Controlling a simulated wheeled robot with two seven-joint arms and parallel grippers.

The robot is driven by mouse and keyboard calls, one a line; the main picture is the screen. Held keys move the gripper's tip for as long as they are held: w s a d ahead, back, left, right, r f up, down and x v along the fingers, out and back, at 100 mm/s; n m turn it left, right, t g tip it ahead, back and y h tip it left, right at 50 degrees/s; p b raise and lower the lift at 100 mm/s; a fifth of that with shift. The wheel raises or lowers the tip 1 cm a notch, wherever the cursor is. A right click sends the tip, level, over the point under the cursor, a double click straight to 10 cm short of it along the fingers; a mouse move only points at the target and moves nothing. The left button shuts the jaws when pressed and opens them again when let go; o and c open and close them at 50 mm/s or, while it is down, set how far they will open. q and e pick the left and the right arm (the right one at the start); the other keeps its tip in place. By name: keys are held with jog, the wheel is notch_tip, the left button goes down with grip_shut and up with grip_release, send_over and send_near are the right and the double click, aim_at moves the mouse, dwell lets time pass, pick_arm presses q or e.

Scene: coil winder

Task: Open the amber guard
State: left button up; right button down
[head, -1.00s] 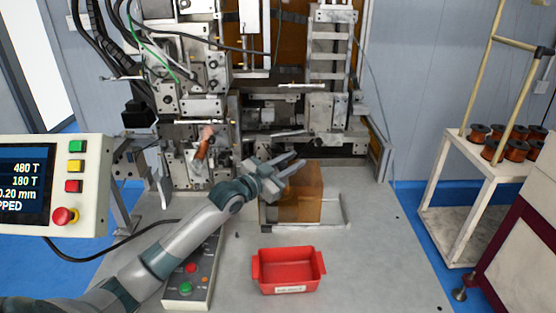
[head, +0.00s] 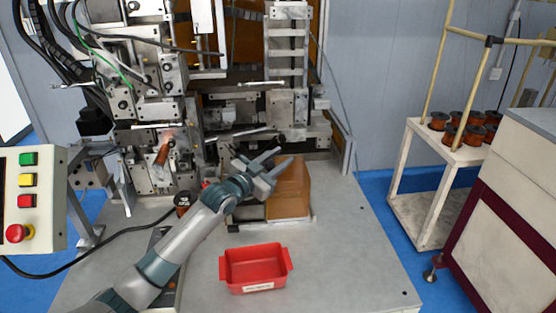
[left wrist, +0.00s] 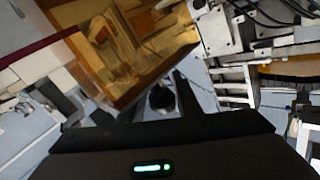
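The amber guard (head: 290,187) is a see-through amber box on the bench in front of the machine, sitting at the right end of a pale flat frame. It also shows large in the left wrist view (left wrist: 130,45). My left gripper (head: 284,157) is at the guard's upper left, with its two fingers spread apart and pointing right. Its fingers overlap the top of the guard in the head view. I cannot tell whether they touch it. My right gripper is not in view.
A red tray (head: 256,268) sits on the bench in front of the guard. A dark spool (head: 183,204) stands left of my arm near the winder. A control panel (head: 32,198) is at far left. The bench right of the guard is clear.

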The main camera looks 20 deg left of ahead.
pick_arm(q)
jog(key=shift+s+a, duration=0.15)
jog(key=shift+s+a+f+b, duration=0.2)
jog(key=shift+s+b, duration=0.15)
jog(key=shift+s, duration=0.25)
jog(key=b+v, duration=0.5)
jog(key=v, duration=1)
jog(key=shift+s+r, duration=0.15)
jog(key=shift+s, duration=0.3)
jog(key=shift+d, duration=0.15)
jog(key=shift+r, duration=0.1)
